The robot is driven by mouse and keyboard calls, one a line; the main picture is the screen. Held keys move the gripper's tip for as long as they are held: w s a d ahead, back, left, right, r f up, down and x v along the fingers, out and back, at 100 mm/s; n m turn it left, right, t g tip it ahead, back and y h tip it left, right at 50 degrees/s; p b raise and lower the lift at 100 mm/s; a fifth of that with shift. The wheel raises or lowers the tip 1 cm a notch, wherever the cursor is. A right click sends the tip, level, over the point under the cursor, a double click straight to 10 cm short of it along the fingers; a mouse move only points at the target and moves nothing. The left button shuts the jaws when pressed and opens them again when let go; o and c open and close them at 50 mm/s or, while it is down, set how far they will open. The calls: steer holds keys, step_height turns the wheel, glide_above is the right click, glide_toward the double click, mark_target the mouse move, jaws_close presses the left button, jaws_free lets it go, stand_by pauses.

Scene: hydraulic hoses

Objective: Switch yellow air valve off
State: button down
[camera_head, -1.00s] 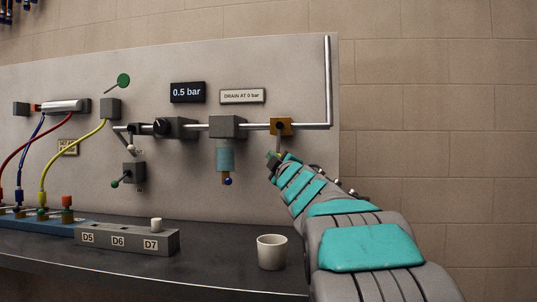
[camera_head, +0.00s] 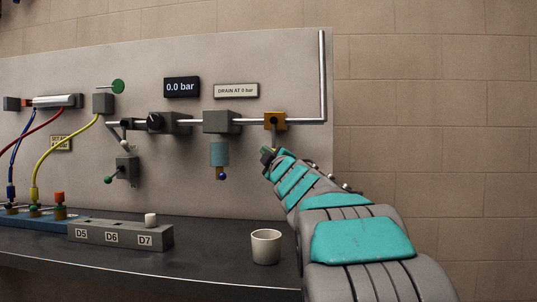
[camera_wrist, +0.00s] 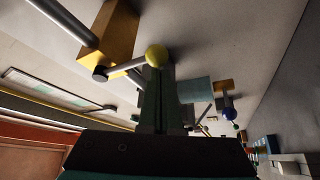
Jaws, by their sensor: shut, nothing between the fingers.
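The yellow air valve (camera_head: 275,120) is a yellow-brown block at the right end of the metal pipe on the panel. In the wrist view the valve block (camera_wrist: 112,35) carries a grey lever (camera_wrist: 126,66) with a yellow ball knob (camera_wrist: 156,56) at its end. In the head view the lever points down from the block. My gripper (camera_head: 266,155) is shut and empty, just below the valve. In the wrist view the gripper (camera_wrist: 160,85) has its fingertips right at the knob; whether they touch it I cannot tell.
A display (camera_head: 182,87) reads 0.0 bar, next to a sign (camera_head: 236,91) reading DRAIN AT 0 bar. A blue filter bowl (camera_head: 219,155) hangs left of my gripper. A white cup (camera_head: 266,246) stands on the bench beside my arm. The wall at right is clear.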

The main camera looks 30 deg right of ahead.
steer(key=s+a+b, duration=0.1)
steer(key=s+a, duration=0.2)
steer(key=s, duration=0.5)
steer(key=shift+s+a+f, duration=0.15)
steer(key=shift+s+a, duration=0.2)
steer(key=shift+s, duration=0.1)
stand_by(0.4)
